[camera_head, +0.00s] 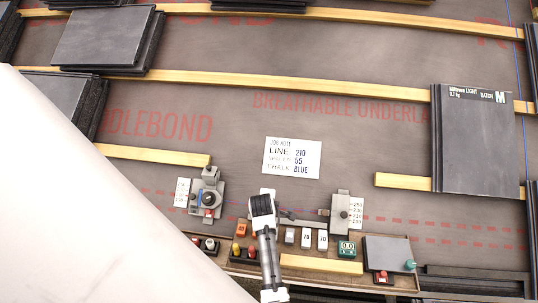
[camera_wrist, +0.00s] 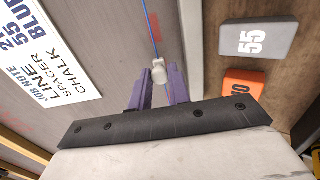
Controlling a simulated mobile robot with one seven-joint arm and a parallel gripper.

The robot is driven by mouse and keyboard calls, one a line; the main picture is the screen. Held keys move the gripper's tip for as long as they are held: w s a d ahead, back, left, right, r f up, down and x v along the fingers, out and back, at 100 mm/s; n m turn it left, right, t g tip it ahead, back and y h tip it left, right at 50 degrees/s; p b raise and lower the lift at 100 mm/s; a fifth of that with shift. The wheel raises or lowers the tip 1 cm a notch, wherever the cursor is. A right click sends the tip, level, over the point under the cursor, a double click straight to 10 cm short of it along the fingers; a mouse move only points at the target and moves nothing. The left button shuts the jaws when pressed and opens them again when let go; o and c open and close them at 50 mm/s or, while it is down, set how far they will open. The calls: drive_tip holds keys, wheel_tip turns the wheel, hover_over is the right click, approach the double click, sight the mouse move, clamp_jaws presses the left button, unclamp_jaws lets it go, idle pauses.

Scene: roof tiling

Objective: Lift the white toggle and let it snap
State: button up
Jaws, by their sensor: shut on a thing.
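The white toggle (camera_wrist: 158,72) shows in the wrist view between the purple fingertips of my gripper (camera_wrist: 160,82). The fingers are shut on it. A thin blue line (camera_wrist: 151,28) runs from the toggle to the top of the wrist view, over the grey underlay. In the head view my gripper (camera_head: 264,200) is over the near edge of the underlay, below the job note. There the toggle cannot be told apart from the hand, and the fingertips are hidden.
The job note (camera_head: 291,158) lies on the underlay. A tool tray (camera_head: 240,268) with several small blocks is close by. Clamp-like devices (camera_head: 208,192) (camera_head: 341,211) stand left and right. Wooden battens (camera_head: 300,84) and slate stacks (camera_head: 474,140) lie farther out. Open underlay surrounds the note.

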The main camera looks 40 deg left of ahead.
drive_tip(key=shift+p+v, duration=2.1)
drive_tip(key=shift+p, duration=0.2)
drive_tip(key=o, duration=0.9)
drive_tip(key=p+v, duration=0.6)
drive_tip(key=shift+a, duration=0.1)
